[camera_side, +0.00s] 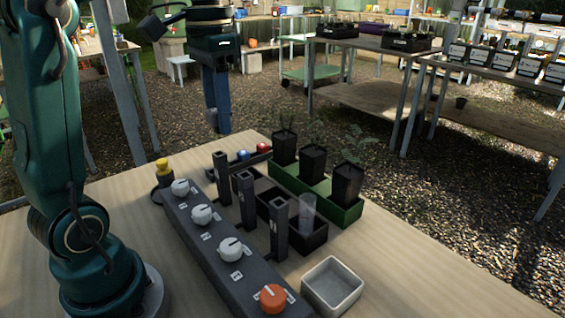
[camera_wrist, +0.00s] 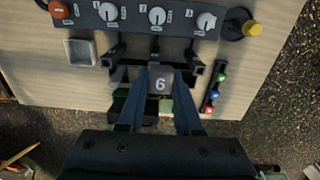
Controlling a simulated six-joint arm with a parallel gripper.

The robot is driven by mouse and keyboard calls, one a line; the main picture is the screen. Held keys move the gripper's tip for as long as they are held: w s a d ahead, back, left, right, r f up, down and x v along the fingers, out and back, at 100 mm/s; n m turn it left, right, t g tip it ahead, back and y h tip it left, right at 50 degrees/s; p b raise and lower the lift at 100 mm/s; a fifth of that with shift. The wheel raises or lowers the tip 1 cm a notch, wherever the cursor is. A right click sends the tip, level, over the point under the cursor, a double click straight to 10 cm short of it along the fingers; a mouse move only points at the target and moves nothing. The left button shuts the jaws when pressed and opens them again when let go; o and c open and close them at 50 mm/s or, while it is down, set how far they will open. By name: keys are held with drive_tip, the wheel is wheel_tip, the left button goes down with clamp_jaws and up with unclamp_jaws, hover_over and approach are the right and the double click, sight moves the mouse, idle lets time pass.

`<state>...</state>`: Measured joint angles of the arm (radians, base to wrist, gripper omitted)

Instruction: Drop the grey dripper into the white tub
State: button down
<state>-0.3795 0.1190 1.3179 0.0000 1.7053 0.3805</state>
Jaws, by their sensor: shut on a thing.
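The white tub (camera_side: 318,298) is a small, square, open tray on the table's near right, beside the orange-knob end of the control panel. It also shows in the wrist view (camera_wrist: 68,54), left of the posts, and looks empty. The side view does not show the block clearly.
A dark panel (camera_side: 215,246) with white knobs and an orange knob runs along the table. Several dark upright posts (camera_side: 278,228) stand beside it. Behind are a black bin with a clear tube (camera_side: 307,210) and a green tray (camera_side: 345,215) of potted plants. Bare table lies right of the tub.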

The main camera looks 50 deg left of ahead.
drive_tip(key=shift+w+a+n, duration=0.1)
drive_tip(key=shift+w+n, duration=0.25)
drive_tip(key=shift+n, duration=0.25)
drive_tip(key=w+d+f+n, duration=0.1)
drive_tip(key=w+d+f, duration=0.25)
drive_tip(key=d, duration=0.55)
drive_tip(key=w+d+f, duration=0.3)
drive_tip(key=w+d, duration=0.1)
drive_tip(key=d, duration=0.5)
drive_tip(key=s+d+f+m, duration=0.2)
drive_tip(key=d+f, duration=0.4)
drive_tip(key=f, duration=0.3)
drive_tip(key=shift+s+d, duration=0.3)
drive_tip(key=shift+s, duration=0.25)
